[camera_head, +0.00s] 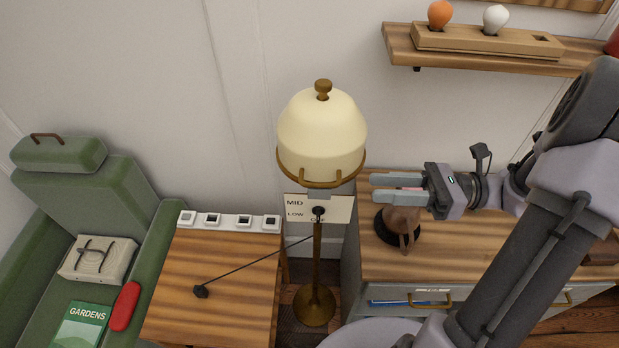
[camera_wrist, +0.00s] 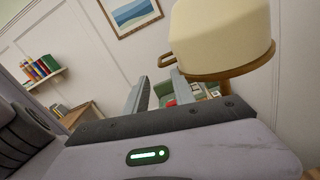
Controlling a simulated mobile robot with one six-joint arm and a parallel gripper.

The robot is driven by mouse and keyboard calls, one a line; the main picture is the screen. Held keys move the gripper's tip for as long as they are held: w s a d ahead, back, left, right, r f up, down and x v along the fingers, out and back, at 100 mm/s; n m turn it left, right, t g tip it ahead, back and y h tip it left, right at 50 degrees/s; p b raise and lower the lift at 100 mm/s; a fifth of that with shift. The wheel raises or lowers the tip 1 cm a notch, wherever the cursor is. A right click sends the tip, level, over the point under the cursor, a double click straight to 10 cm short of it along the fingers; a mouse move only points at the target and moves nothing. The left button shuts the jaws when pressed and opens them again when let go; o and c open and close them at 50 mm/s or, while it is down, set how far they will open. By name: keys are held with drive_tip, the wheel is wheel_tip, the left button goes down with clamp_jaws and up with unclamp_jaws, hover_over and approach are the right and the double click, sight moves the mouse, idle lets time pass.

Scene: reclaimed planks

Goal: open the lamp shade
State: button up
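The lamp shade (camera_head: 322,125) is a cream dome with a brass knob (camera_head: 323,87) on top. It sits level in a brass ring (camera_head: 285,168), which has a small loop handle (camera_head: 322,184) at its front. The lamp stands on a brass pole (camera_head: 317,260). In the wrist view the shade (camera_wrist: 220,38) and ring (camera_wrist: 235,70) are at upper right. No bulb shows; the inside of the shade is hidden. My gripper (camera_head: 373,187) is right of the shade and lower, fingers apart, empty and not touching it. In the wrist view the gap between its fingers (camera_wrist: 160,85) is clear.
A MID/LOW sign (camera_head: 338,208) with a dark knob hangs below the shade. A pull cord ends in a dark weight (camera_head: 201,291) over the side table (camera_head: 220,265). A wooden cabinet (camera_head: 470,250) stands below my gripper. A wall shelf (camera_head: 490,58) holds two bulbs in a block.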

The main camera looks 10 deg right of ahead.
sight(310, 184)
drive_tip(key=b+x, duration=0.2)
drive_tip(key=x, duration=1.1)
drive_tip(key=shift+a+b, duration=0.35)
drive_tip(key=shift+a, duration=0.05)
drive_tip(key=shift+c, duration=0.2)
drive_tip(key=shift+w, duration=0.1)
clamp_jaws()
